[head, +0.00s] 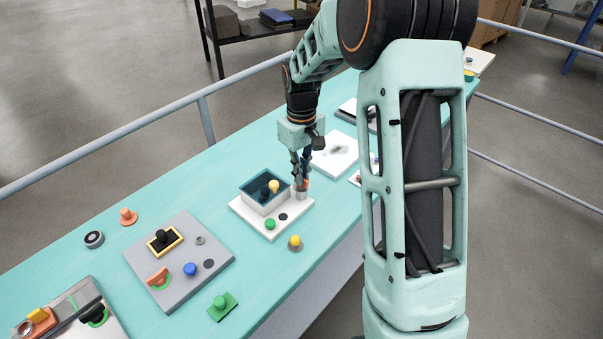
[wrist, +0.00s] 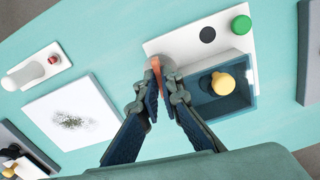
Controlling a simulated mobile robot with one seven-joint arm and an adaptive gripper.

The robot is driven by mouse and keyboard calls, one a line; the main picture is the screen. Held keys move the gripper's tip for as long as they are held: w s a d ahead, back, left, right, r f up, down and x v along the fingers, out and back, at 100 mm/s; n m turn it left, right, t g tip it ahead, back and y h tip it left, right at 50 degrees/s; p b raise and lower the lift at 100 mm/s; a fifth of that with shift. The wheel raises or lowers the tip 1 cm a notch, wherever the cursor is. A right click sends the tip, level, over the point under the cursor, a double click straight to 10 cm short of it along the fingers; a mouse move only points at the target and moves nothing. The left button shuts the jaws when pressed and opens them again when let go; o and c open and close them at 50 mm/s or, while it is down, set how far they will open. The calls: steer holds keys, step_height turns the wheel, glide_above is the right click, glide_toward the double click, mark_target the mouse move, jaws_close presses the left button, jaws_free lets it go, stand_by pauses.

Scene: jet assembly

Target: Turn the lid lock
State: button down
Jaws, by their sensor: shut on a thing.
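The white board (head: 248,219) bears a box with a dark blue inside (head: 252,187) and a yellow knob (head: 274,186) in it; the yellow knob shows in the wrist view (wrist: 223,83) too. An orange piece on a pale post, which looks like the lid lock (wrist: 155,66), stands at the board's edge beside the box. My gripper (wrist: 160,84) points down over it and is shut on it; in the head view my gripper (head: 302,180) is at the same spot. The fingers hide part of the lock, so its turn angle is unclear.
A green button (wrist: 241,25) and a black disc (wrist: 207,35) are on the same board. A yellow-topped knob (head: 295,242) stands in front of it. A grey board (head: 210,239) with several parts lies to the left. A white panel (wrist: 72,117) lies on the other side.

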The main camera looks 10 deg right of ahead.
steer(key=shift+s+f+n, duration=0.1)
steer(key=shift+n, duration=0.2)
steer(key=c, duration=2.1)
jaws_free()
step_height(320, 180, up, 12)
steer(key=shift+r, duration=0.1)
